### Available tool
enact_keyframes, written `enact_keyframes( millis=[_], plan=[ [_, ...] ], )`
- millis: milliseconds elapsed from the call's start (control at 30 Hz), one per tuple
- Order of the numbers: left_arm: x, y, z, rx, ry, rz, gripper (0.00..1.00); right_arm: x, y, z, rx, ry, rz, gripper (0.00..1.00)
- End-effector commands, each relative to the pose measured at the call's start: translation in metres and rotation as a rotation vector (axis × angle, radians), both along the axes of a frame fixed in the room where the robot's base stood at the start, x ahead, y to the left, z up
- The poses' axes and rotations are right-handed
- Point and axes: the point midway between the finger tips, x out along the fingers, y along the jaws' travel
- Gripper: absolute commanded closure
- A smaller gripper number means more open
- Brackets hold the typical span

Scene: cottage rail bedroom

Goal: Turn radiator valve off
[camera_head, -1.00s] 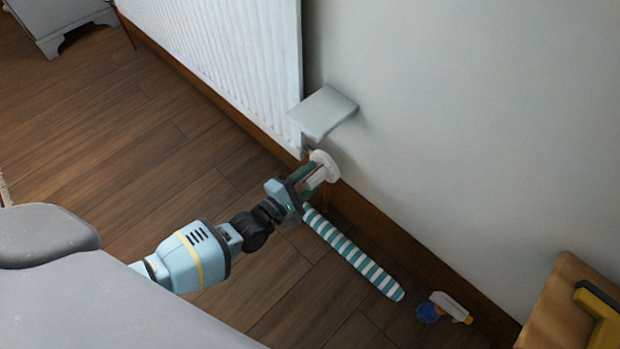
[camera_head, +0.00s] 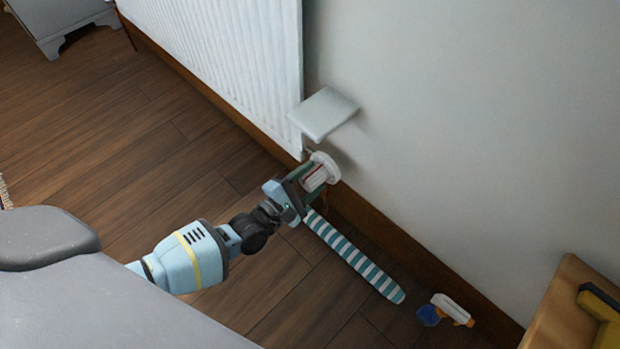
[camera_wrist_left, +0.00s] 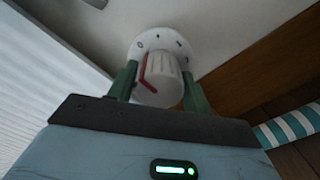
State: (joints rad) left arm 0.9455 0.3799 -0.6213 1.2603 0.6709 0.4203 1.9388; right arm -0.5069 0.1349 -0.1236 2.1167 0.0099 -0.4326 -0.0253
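The radiator valve has a white ribbed knob with a red mark (camera_wrist_left: 162,82) and a pale round dial with dark markings (camera_wrist_left: 145,43) behind it, close to the wall. In the left wrist view the red mark is on the knob's left side, near the dial's 0. The valve knob also shows in the head view (camera_head: 316,175), low beside the radiator (camera_head: 235,55). My left gripper (camera_wrist_left: 160,88) has its green fingers on both sides of the knob, seemingly touching it; it also shows in the head view (camera_head: 309,181). My right gripper is not in view.
A grey shelf-like plate (camera_head: 324,113) juts out above the valve. A teal-and-white striped roll (camera_head: 355,258) lies along the skirting, near my left gripper. A spray bottle (camera_head: 447,309) lies farther right, by a wooden furniture piece (camera_head: 562,315). The floor at left is open.

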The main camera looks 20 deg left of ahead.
Motion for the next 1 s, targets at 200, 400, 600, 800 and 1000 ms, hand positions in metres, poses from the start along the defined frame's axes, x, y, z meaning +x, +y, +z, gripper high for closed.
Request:
enact_keyframes(
  millis=[200, 400, 600, 800, 1000],
  plan=[
    [0.0, 0.0, 0.0, 0.002, -0.001, 0.0, 0.36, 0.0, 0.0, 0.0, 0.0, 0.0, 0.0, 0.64],
    [-0.002, 0.0, 0.0, 0.002, 0.0, -0.001, 0.36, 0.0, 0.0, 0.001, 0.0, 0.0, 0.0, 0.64],
    [-0.024, 0.008, 0.0, 0.003, 0.003, -0.001, 0.36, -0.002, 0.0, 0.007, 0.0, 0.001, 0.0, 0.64],
    [-0.054, 0.019, 0.001, 0.002, 0.001, -0.001, 0.36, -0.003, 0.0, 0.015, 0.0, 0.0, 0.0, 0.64],
    [-0.071, 0.026, 0.0, 0.002, 0.0, -0.001, 0.36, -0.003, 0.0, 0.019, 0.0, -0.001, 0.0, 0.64]
  ],
)
